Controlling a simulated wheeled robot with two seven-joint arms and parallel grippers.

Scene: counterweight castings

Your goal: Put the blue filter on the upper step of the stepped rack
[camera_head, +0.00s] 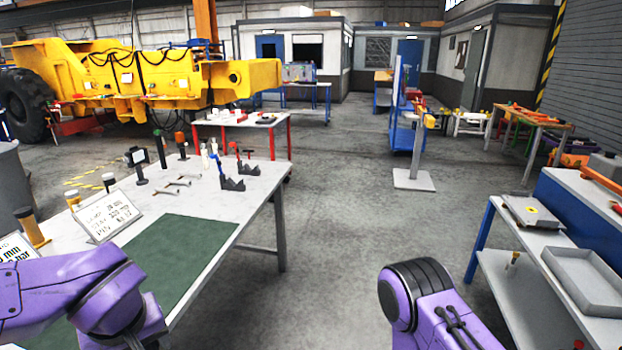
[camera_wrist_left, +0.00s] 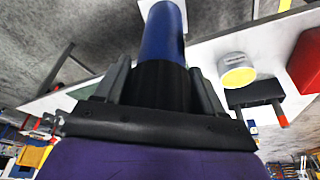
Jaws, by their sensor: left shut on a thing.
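In the left wrist view my left gripper (camera_wrist_left: 163,82) is shut on the blue filter (camera_wrist_left: 163,32), a blue cylinder with a dark lower part between the fingers. The filter sticks out beyond the fingertips. In the head view only my purple arm links show; both grippers and the filter are out of that picture. I cannot pick out the stepped rack for certain. A dark grey, notched stand (camera_head: 232,183) is on the light table, too small to tell whether it has steps.
The light table (camera_head: 262,180) has a green mat (camera_head: 190,262), a printed sign (camera_head: 109,214) and several small upright parts. A bench at right holds a grey tray (camera_head: 585,280) and a flat box (camera_head: 531,213). The floor between is clear. The wrist view shows a yellow-topped cylinder (camera_wrist_left: 238,74).

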